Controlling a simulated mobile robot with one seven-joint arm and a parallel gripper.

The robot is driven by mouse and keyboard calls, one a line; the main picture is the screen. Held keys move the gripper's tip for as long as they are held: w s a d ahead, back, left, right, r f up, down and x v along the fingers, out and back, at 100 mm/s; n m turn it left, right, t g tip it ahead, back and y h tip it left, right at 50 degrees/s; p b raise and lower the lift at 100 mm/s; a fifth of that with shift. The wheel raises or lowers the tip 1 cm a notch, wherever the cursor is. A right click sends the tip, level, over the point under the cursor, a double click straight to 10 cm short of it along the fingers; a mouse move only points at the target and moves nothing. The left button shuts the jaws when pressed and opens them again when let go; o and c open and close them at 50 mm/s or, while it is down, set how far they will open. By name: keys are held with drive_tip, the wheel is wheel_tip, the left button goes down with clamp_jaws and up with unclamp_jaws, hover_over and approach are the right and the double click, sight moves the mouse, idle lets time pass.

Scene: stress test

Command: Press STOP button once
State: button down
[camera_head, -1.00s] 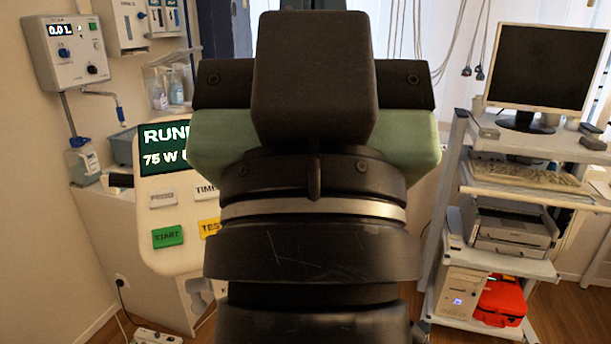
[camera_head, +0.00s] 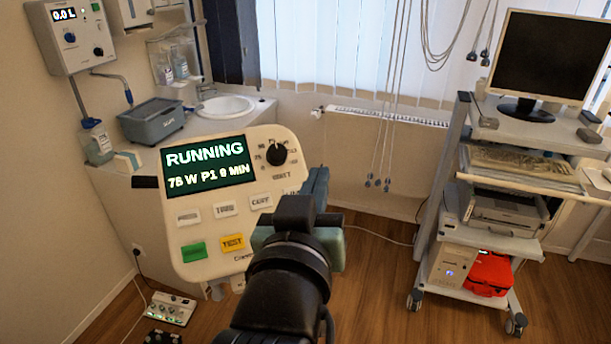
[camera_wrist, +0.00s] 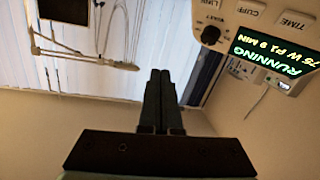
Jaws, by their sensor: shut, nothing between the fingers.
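The control panel (camera_head: 215,265) is cream with a dark screen (camera_head: 210,166) reading "RUNNING 75 W P1 9 MIN". A green button (camera_head: 194,252) and a yellow TEST button (camera_head: 232,243) are low on its face. No button marked STOP shows; my arm covers the panel's lower right part. My gripper (camera_wrist: 160,72) is shut and empty in the wrist view, apart from the panel, whose screen (camera_wrist: 275,55) shows upside down at upper right. In the head view my arm reaches in front of the panel's right edge, and the fingertips cannot be made out.
A black knob (camera_head: 277,154) and several pale buttons are on the panel. A grey box (camera_head: 152,122) and a sink (camera_head: 226,107) stand behind it. A cart (camera_head: 480,200) with a monitor (camera_head: 550,55) is at right. Open floor lies between. Cables hang by the window.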

drive_tip(key=f+g, duration=0.1)
drive_tip(key=f+g+p, duration=0.1)
drive_tip(key=f, duration=0.1)
drive_tip(key=f+p, duration=0.1)
drive_tip(key=shift+s+d+f+g+h, duration=0.35)
drive_tip(key=shift+g+h, duration=0.05)
drive_tip(key=w+a+f+b, duration=0.2)
drive_tip(key=w+f+b, duration=0.3)
drive_tip(key=f+b, duration=0.1)
drive_tip(key=shift+f+b, duration=0.3)
drive_tip(key=shift+f, duration=0.15)
idle(1.7)
drive_tip(key=shift+w+a+f, duration=0.15)
drive_tip(key=shift+w+f, duration=0.1)
drive_tip(key=shift+f, duration=0.05)
